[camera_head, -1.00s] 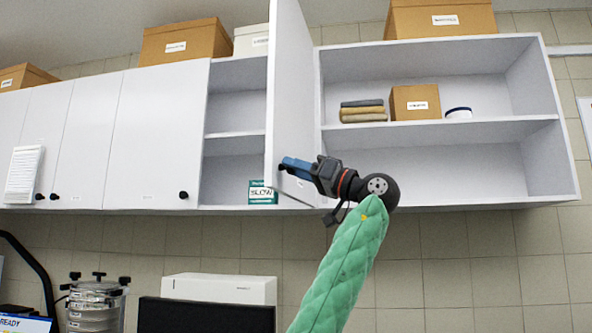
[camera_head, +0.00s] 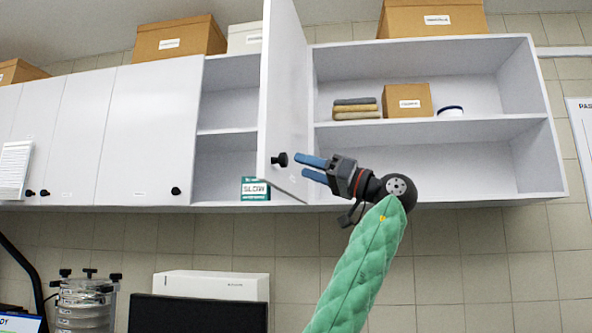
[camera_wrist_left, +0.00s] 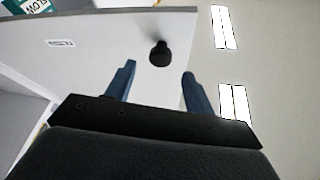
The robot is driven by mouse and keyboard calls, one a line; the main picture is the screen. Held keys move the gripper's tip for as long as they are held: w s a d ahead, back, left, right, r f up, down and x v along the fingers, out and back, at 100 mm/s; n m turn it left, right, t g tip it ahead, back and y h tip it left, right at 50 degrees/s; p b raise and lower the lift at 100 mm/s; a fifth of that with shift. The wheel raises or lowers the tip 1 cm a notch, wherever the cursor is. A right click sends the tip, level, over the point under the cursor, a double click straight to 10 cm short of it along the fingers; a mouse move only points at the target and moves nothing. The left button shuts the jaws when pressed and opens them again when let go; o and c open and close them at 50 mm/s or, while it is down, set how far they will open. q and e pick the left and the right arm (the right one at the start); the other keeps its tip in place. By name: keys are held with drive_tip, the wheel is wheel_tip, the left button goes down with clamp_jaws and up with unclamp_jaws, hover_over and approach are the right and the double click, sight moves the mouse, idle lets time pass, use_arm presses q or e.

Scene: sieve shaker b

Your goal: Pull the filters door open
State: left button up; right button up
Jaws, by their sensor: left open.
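A white cabinet door (camera_head: 288,95) stands swung open, out from the wall cabinet. Its black round knob (camera_head: 279,160) is near the lower free edge, and a small label on the door is too small to read. My left gripper (camera_head: 307,167) is open and empty, just to the right of the knob and apart from it. In the left wrist view the knob (camera_wrist_left: 160,53) lies beyond the gap between the blue fingertips (camera_wrist_left: 158,70), on the door face (camera_wrist_left: 100,45). My right gripper is not in view.
A green-and-white SLOW box (camera_head: 255,189) stands in the left compartment. Closed doors (camera_head: 150,130) are further left. A sieve stack (camera_head: 86,303) stands below.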

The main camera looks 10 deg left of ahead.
use_arm(q)
drive_tip(key=shift+v, duration=1.2)
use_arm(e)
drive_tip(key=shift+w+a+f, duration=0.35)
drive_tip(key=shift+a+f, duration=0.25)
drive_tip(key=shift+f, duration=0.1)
use_arm(q)
drive_tip(key=shift+w, duration=0.1)
